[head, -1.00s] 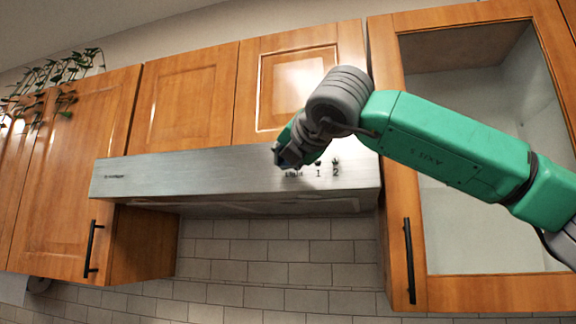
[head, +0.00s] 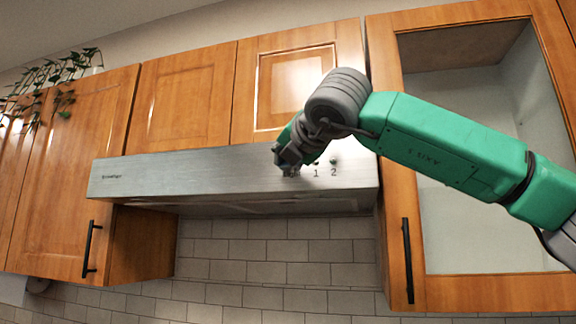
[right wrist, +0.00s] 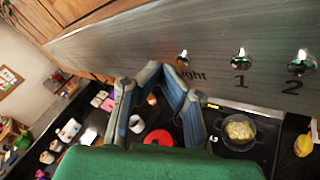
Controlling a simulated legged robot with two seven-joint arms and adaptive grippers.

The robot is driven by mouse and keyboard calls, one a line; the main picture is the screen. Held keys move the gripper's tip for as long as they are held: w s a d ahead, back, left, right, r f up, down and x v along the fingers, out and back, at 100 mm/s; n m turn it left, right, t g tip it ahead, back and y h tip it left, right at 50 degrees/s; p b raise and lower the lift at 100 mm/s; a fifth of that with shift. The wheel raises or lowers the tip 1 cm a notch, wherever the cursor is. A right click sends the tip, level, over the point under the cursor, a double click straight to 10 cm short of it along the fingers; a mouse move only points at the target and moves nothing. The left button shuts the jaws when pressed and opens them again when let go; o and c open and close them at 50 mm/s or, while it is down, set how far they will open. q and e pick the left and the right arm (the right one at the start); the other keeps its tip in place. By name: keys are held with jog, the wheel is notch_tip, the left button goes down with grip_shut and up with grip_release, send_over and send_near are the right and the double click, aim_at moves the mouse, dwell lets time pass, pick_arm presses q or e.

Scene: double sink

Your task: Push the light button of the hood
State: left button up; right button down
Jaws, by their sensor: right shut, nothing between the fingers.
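The stainless range hood (head: 190,172) hangs under the wooden cabinets. In the right wrist view its front panel (right wrist: 130,45) shows the light button (right wrist: 184,56), a small shiny knob above the word "light", and knobs marked 1 (right wrist: 241,54) and 2 (right wrist: 301,64). My right gripper (head: 284,162) is shut and empty in front of the panel's right part, and hides the light button in the head view. In the right wrist view its fingertips (right wrist: 160,69) are just left of the light button and cover part of its label; contact cannot be told. My left gripper is out of view.
A closed cabinet with a black handle (head: 90,250) is to the left. Below, the right wrist view shows a pot (right wrist: 238,130) on the stove and several small items on the counter.

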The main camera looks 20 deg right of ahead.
jog(key=shift+d, duration=0.1)
jog(key=shift+s+a+b, duration=0.3)
jog(key=shift+a+b, duration=0.05)
jog(key=shift+a, duration=0.05)
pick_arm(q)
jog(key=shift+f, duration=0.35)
pick_arm(e)
jog(key=shift+s, duration=0.1)
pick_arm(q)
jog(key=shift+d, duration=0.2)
pick_arm(e)
jog(key=shift+d, duration=0.15)
pick_arm(q)
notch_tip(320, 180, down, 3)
jog(key=b, duration=0.3)
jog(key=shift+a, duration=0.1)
pick_arm(e)
jog(key=s+a, duration=0.3)
jog(key=s, duration=0.2)
jog(key=shift+a, duration=0.3)
jog(key=shift+d, duration=0.2)
